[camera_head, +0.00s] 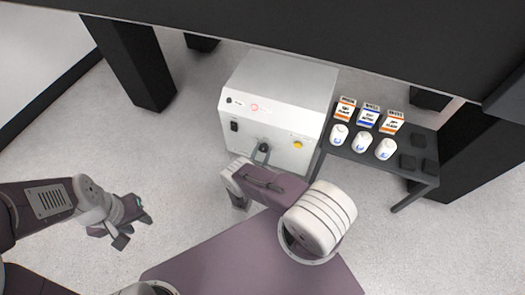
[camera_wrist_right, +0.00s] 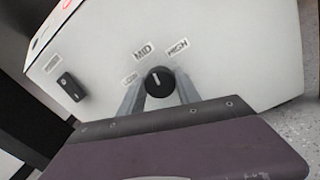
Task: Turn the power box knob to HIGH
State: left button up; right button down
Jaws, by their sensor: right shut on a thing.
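The white power box (camera_head: 270,100) stands on the floor under the dark bench. Its black knob (camera_wrist_right: 159,82) is on the front face, below the labels LOW (camera_wrist_right: 129,79), MID (camera_wrist_right: 144,52) and HIGH (camera_wrist_right: 177,46). The white mark on the knob points up and slightly left, roughly toward MID. My right gripper (camera_wrist_right: 160,93) is shut on the knob, one grey finger on each side. In the head view my right arm partly hides the front of the box. My left gripper (camera_head: 133,230) is open and empty above the floor at the left.
A black rocker switch (camera_wrist_right: 71,86) sits left of the knob, and a yellow button (camera_head: 297,144) to its right. A small dark table (camera_head: 405,178) at the right of the box holds several white containers and labelled cards. Dark bench legs (camera_head: 137,65) stand behind.

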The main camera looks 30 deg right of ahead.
jog(key=m, duration=0.4)
jog(key=shift+m, duration=0.3)
jog(key=shift+m+p, duration=0.45)
jog(key=shift+m, duration=2.15)
jog(key=c, duration=0.9)
grip_release()
jog(key=shift+o, duration=0.2)
jog(key=shift+f, duration=0.1)
